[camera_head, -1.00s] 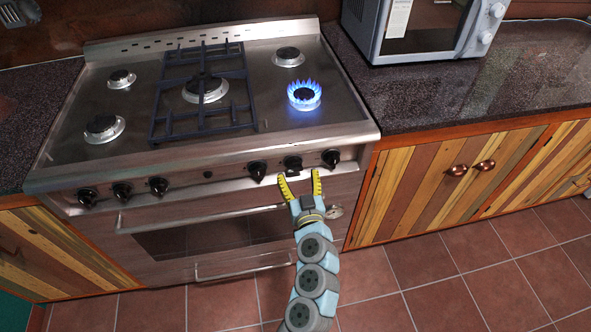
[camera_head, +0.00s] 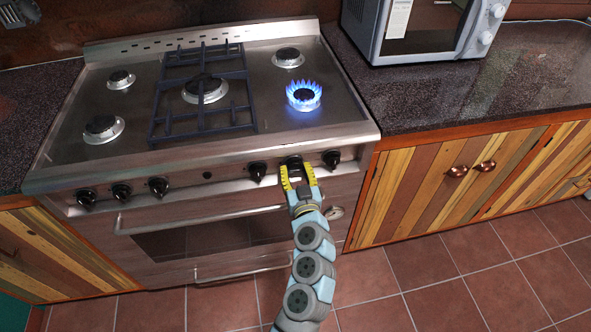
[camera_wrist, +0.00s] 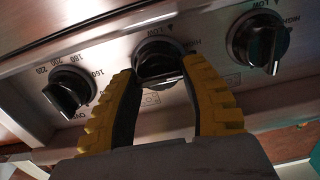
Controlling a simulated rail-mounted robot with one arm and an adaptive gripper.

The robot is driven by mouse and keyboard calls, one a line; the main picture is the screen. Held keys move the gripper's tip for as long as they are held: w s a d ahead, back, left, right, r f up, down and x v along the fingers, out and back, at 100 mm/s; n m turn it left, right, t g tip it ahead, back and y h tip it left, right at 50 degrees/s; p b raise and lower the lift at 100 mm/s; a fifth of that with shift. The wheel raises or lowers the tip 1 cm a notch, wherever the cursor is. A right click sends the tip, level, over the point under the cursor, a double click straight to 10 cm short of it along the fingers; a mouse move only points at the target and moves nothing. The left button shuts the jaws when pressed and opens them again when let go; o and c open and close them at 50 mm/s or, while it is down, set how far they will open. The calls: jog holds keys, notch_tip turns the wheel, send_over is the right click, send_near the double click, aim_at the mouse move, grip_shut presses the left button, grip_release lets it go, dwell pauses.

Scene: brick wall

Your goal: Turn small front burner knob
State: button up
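The black burner knob (camera_wrist: 158,58), second from the right on the stove front, has its bar lying crosswise. It also shows in the head view (camera_head: 291,161), partly hidden by my gripper. My gripper (camera_head: 296,165) has its two yellow fingers on either side of this knob; in the wrist view the fingertips (camera_wrist: 160,66) appear to close against the ends of the bar. The small front right burner (camera_head: 304,96) burns with a blue flame.
Neighbouring knobs stand close on both sides, one at the left (camera_wrist: 69,93) and one at the right (camera_wrist: 257,38) in the wrist view. The oven door handle (camera_head: 195,217) runs below. A microwave (camera_head: 415,30) sits on the right counter (camera_head: 465,95).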

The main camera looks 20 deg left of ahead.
jog(key=shift+m, duration=0.3)
jog(key=m, duration=0.4)
jog(key=m+p, duration=0.1)
jog(key=m, duration=0.3)
jog(key=shift+d+f, duration=0.1)
jog(key=shift+f, duration=0.05)
jog(key=m+p, duration=0.2)
jog(key=m, duration=0.2)
jog(key=shift+m, duration=0.3)
jog(key=shift+f+m+p, duration=0.15)
jog(key=shift+m+p, duration=0.75)
jog(key=shift+m, duration=1.4)
jog(key=o, duration=1.2)
